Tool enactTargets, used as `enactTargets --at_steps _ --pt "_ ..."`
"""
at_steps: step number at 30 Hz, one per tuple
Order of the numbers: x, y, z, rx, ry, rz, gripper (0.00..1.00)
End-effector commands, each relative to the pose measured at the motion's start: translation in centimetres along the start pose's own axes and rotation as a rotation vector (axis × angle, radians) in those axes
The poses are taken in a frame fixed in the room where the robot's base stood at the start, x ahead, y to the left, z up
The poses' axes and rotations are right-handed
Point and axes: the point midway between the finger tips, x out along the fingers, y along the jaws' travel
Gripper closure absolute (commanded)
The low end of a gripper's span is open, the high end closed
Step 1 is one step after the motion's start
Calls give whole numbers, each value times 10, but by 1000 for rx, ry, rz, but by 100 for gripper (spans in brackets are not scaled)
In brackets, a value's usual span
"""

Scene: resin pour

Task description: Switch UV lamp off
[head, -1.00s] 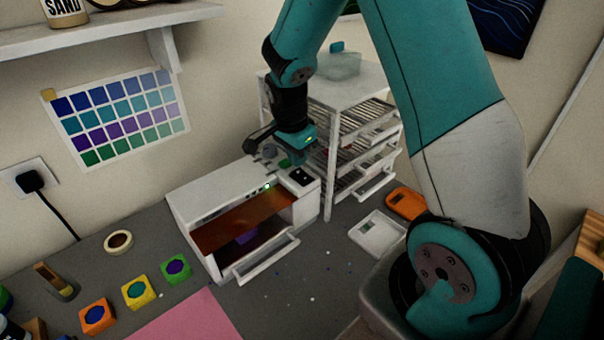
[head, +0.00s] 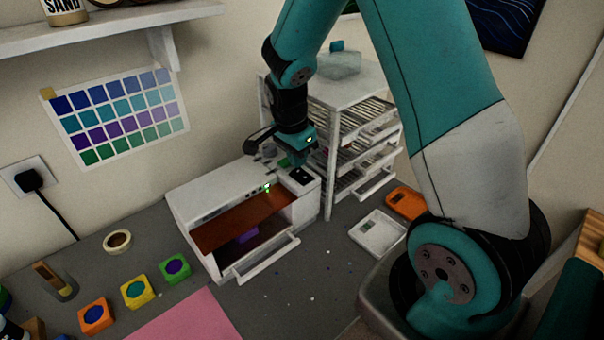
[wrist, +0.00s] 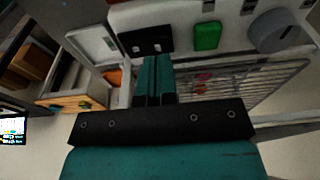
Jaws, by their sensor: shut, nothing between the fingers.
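The UV lamp is a white box (head: 205,187) with an orange front window (head: 240,222) and a purple glow inside. A small green light (head: 267,187) shows on its front. A black switch plate (head: 301,176) with small white marks is on the right of its top; the wrist view also shows it (wrist: 146,40). A green button (wrist: 207,36) and a grey knob (wrist: 268,32) sit in a row with it. My gripper (wrist: 156,62) is shut and empty, pointing down close to the switch plate. I cannot tell whether the fingertips touch it.
A white rack (head: 331,150) with wire shelves stands just right of the lamp. A white scale (head: 378,232) and an orange device (head: 404,203) lie on the table. The lamp's front flap (head: 266,260) is open. Coloured moulds stand front left.

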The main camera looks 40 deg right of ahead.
Motion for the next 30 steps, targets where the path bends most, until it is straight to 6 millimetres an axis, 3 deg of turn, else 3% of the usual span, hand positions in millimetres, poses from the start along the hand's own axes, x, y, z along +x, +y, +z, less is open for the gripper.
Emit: enactTargets --at_steps 30 --pt "16 0 2 0 0 1 100"
